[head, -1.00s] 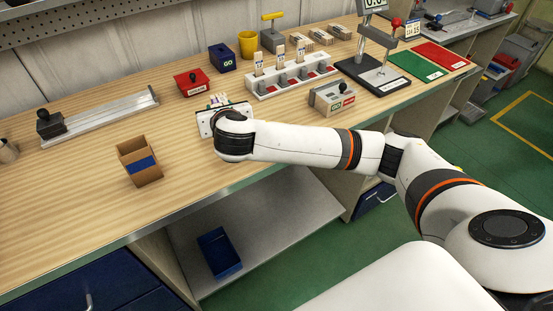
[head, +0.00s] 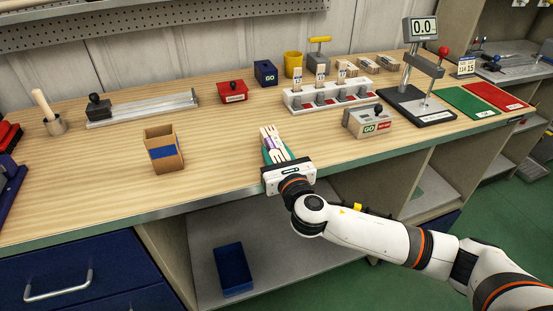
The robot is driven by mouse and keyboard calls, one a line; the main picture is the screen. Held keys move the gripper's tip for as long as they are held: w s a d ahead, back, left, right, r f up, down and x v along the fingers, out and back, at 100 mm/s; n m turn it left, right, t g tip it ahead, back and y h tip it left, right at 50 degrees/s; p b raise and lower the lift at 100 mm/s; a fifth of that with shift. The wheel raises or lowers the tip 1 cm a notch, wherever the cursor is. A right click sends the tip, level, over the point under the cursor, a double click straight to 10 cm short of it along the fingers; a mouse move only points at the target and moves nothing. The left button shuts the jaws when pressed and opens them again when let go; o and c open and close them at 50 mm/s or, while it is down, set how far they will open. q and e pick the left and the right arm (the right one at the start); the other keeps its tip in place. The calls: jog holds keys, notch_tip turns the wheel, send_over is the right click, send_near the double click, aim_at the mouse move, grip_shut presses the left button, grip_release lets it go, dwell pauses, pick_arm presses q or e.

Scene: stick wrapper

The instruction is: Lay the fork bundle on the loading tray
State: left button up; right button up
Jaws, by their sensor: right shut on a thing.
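The fork bundle (head: 272,143), pale forks with a purple band, points away from me over the front part of the bench. My right gripper (head: 276,153) is shut on it, with teal finger pads along its sides. Whether the bundle touches the bench top is hard to tell. A long silver metal channel (head: 160,106) with a black-knobbed block at its left end lies at the back left; it looks like the loading tray. No bundle lies on it. The right gripper is to the right of it and nearer the front edge. My left gripper is not in view.
An open cardboard box (head: 164,152) with a blue band stands between the channel and my right gripper. Bare bench lies left of the cardboard box.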

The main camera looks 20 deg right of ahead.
jog(key=shift+w+f, duration=0.1)
jog(key=shift+f, duration=0.45)
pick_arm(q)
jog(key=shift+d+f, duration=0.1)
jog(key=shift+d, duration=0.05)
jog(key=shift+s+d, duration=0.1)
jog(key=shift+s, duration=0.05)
pick_arm(e)
jog(key=o, duration=1.1)
jog(key=shift+f, duration=0.1)
